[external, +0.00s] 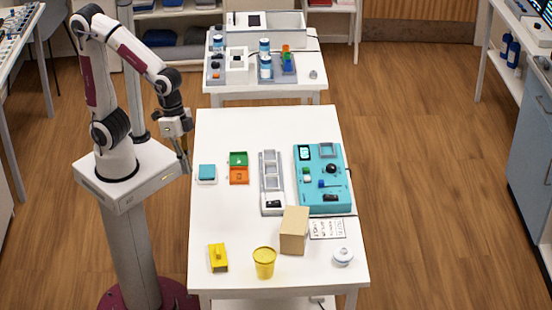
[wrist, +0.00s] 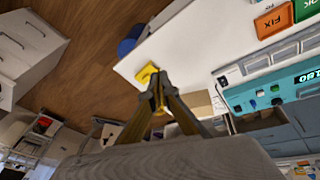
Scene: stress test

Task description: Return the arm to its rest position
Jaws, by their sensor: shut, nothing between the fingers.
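My arm stands on its white base at the left of the external view, folded up with the forearm bent over and the wrist hanging down. My gripper (external: 186,170) points down just off the left edge of the white table (external: 225,130). Its fingers are together with nothing between them. In the wrist view my gripper (wrist: 158,105) shows with its fingertips meeting, and the yellow block (wrist: 147,74) appears behind them on the table.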

